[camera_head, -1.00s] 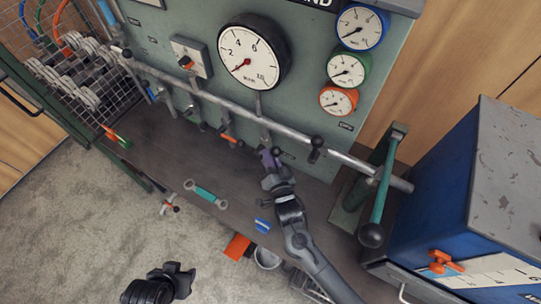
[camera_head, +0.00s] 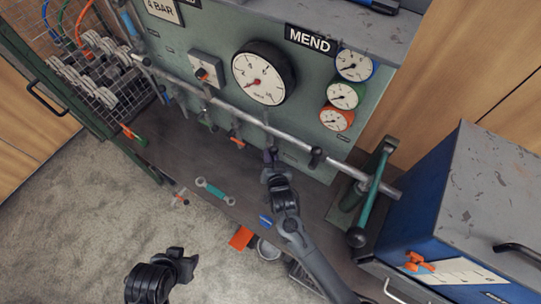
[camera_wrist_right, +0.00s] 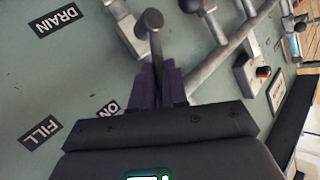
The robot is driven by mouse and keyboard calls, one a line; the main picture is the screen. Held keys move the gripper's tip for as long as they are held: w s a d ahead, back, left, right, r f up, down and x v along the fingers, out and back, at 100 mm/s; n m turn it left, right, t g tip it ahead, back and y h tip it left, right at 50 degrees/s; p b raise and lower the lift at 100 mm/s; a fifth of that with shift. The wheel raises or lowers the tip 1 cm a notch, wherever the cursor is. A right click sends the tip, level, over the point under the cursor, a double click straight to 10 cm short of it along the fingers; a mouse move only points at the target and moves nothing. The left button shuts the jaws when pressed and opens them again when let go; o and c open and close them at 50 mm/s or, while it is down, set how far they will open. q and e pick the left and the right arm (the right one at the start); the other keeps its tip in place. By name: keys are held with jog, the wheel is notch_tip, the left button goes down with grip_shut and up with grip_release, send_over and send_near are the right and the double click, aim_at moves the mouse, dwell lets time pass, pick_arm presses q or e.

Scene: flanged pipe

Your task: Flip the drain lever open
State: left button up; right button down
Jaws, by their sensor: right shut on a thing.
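My right gripper (camera_head: 270,156) is at the panel's front, just below the pipe and the large gauge. In the right wrist view, its purple-dark fingers (camera_wrist_right: 158,85) are shut around the stem of a lever (camera_wrist_right: 153,42) with a dark ball knob. A DRAIN label (camera_wrist_right: 55,20) is on the panel to the upper left of this lever. In the head view the lever is mostly hidden by the gripper. My left gripper (camera_head: 181,262) is low over the floor, away from the panel; its finger gap is not clear.
A grey pipe (camera_head: 235,113) with several valve handles crosses the green panel. A green stand (camera_head: 374,190) and a blue cabinet (camera_head: 420,205) are on the right. A wrench (camera_head: 215,191) lies on the dark ledge. FILL (camera_wrist_right: 41,132) and ON labels are near the right gripper.

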jog(key=c, duration=1.1)
grip_release()
jog(key=shift+w+d+r, duration=0.15)
jog(key=shift+w+r, duration=0.05)
jog(key=shift+r, duration=0.4)
jog(key=shift+c, duration=0.2)
pick_arm(q)
jog(key=shift+d, duration=0.15)
pick_arm(e)
jog(key=shift+f, duration=0.1)
pick_arm(q)
jog(key=shift+w, duration=0.1)
pick_arm(e)
jog(key=shift+s+f, duration=0.1)
pick_arm(q)
notch_tip(320, 180, up, 2)
jog(key=shift+p, duration=1)
pick_arm(e)
jog(key=v, duration=1)
jog(key=shift+s, duration=0.35)
